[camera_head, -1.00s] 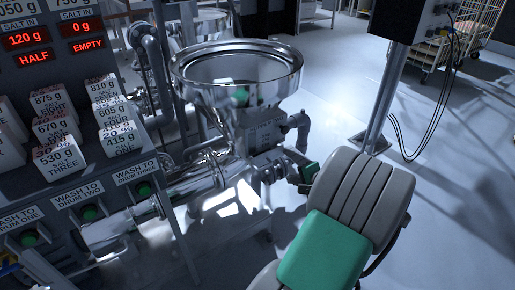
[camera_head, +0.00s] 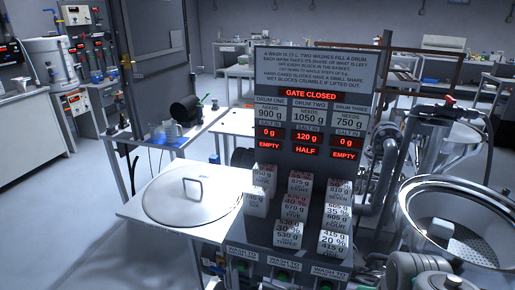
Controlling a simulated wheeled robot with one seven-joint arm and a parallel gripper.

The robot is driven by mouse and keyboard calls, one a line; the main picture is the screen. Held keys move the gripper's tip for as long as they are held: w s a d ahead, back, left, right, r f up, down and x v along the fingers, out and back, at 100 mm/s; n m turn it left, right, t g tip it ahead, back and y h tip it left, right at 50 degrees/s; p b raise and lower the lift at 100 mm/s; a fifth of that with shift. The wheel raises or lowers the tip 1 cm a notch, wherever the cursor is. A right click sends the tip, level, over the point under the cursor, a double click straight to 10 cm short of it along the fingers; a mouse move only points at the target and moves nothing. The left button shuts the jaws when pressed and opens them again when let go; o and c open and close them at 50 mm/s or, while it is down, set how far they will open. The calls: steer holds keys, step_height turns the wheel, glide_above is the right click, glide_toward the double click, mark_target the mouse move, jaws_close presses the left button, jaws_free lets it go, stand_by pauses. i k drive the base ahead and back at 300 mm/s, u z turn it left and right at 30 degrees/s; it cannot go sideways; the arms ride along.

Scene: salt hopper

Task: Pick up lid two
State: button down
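A round, flat metal lid (camera_head: 192,203) with an upright loop handle (camera_head: 192,187) lies on a white table (camera_head: 135,212) left of the display panel. No number shows on it, so I cannot tell from a marking whether it is lid two. Its whole top is clear to see and nothing rests on it. My gripper is not in view. A grey ribbed part at the bottom right edge looks like part of my arm, well to the right of the lid.
The display panel (camera_head: 312,75) with several labelled white blocks (camera_head: 287,232) stands right of the lid. A large metal hopper (camera_head: 408,205) with a perforated basket is at the right. A bench with a black cylinder (camera_head: 186,110) stands behind the lid. Open floor (camera_head: 75,225) lies left.

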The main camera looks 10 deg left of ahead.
mark_target(194, 195)
steer(key=u, duration=1.5)
steer(key=i, duration=0.3)
steer(key=u, duration=1.2)
steer(key=i, duration=1.6)
steer(key=z, duration=0.65)
steer(key=i, duration=0.65)
steer(key=z, duration=0.55)
